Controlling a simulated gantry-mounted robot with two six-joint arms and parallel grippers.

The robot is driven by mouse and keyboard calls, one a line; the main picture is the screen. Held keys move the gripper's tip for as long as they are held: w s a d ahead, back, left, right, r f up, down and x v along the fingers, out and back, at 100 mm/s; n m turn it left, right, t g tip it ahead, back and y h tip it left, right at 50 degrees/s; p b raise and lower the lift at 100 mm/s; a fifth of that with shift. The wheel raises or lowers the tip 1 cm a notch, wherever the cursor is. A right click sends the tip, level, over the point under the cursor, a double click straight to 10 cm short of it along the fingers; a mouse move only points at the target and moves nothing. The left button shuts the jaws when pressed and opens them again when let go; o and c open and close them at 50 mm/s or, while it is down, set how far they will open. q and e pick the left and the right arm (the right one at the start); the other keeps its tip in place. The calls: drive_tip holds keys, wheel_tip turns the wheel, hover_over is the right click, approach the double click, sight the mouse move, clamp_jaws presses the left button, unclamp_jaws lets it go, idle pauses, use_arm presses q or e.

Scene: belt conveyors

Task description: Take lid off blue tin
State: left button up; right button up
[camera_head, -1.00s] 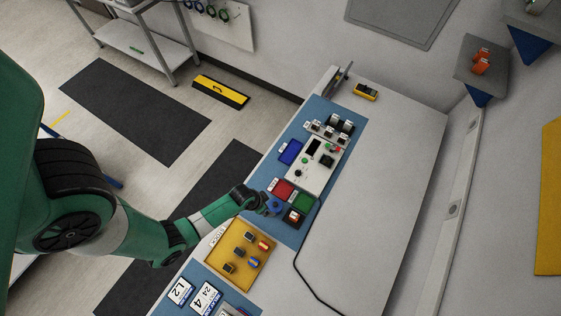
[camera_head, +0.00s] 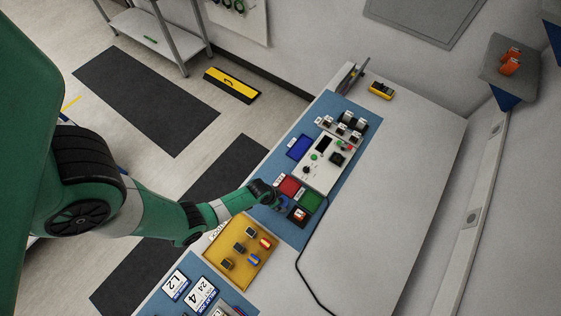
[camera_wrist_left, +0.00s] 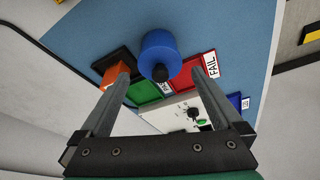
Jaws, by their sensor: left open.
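The blue tin (camera_wrist_left: 158,45) is a short round can with a black knob (camera_wrist_left: 161,73) on the side facing the wrist camera. It stands on the blue mat next to the green and red trays. In the head view it is a small blue patch (camera_head: 282,203), partly hidden by my left gripper (camera_head: 276,201). In the wrist view my left gripper (camera_wrist_left: 160,71) is open, its fingers on either side of the knob's line of sight. Nothing is held, and I cannot tell the exact gap to the tin. My right gripper is not in view.
A red tray (camera_head: 290,187) and a green tray (camera_head: 311,201) lie beside the tin. A dark box with an orange part (camera_head: 298,214) stands close by. A yellow tray (camera_head: 222,251) holds several small parts.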

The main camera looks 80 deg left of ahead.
use_arm(q)
drive_tip(key=b+x, duration=0.1)
drive_tip(key=x, duration=0.1)
drive_tip(key=shift+w+f, duration=0.1)
drive_tip(key=shift+f, duration=0.2)
drive_tip(key=shift+c, duration=0.2)
drive_tip(key=c, duration=1.1)
drive_tip(key=shift+r, duration=0.15)
